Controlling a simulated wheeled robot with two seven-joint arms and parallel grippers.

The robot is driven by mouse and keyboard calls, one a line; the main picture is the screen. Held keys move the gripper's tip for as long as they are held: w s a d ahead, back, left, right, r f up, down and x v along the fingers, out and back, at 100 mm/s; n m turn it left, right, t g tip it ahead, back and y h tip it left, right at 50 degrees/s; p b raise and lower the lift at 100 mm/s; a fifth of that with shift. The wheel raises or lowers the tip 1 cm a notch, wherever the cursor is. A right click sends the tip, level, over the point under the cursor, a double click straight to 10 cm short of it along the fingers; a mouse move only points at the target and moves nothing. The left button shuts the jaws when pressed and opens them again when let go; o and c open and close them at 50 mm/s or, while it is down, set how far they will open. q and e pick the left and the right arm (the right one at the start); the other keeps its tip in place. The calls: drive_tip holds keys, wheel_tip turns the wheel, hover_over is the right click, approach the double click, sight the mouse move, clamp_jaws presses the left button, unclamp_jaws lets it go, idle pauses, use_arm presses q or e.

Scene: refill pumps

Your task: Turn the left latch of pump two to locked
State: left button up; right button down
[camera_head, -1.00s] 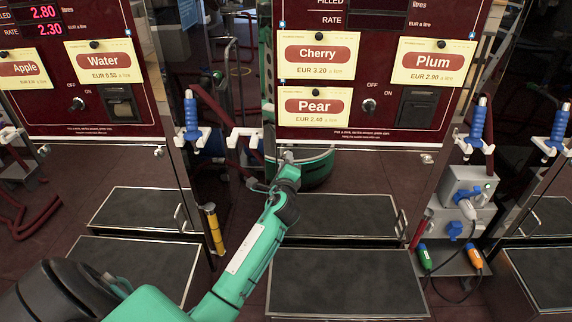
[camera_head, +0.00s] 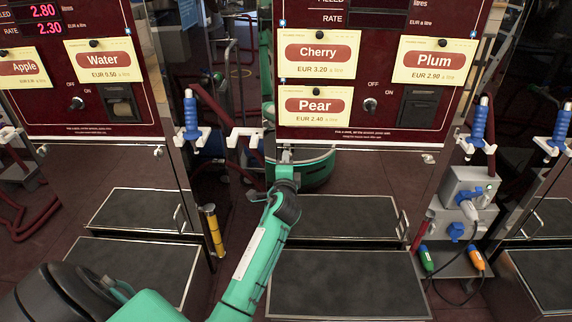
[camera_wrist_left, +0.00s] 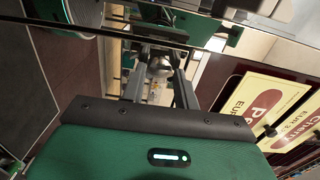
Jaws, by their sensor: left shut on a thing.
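Pump two is the dark red panel (camera_head: 340,125) with Cherry, Pear and Plum signs, above a reflective lower door (camera_head: 365,170). My left gripper (camera_head: 286,152) is at the door's top left corner, below the Pear sign. In the left wrist view its two grey fingers (camera_wrist_left: 160,80) are closed around a small round metal knob, the left latch (camera_wrist_left: 159,66). The latch is mostly hidden by the gripper in the head view, and its angle cannot be read. The right latch (camera_head: 428,158) shows at the door's top right corner. My right gripper is not in view.
Blue-handled nozzles (camera_head: 191,120) hang beside the pumps, one (camera_head: 478,122) right of pump two. A dark step (camera_head: 345,285) stands before pump two. A yellow cylinder (camera_head: 213,230) stands left of it. A grey socket box (camera_head: 465,195) with cables is at right.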

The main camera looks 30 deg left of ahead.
use_arm(q)
drive_tip(key=shift+f, duration=0.1)
drive_tip(key=o, duration=1)
drive_tip(key=shift+s, duration=0.1)
drive_tip(key=p+v, duration=0.1)
drive_tip(key=v, duration=1.2)
drive_tip(key=shift+s+d, duration=0.15)
drive_tip(key=shift+s, duration=0.15)
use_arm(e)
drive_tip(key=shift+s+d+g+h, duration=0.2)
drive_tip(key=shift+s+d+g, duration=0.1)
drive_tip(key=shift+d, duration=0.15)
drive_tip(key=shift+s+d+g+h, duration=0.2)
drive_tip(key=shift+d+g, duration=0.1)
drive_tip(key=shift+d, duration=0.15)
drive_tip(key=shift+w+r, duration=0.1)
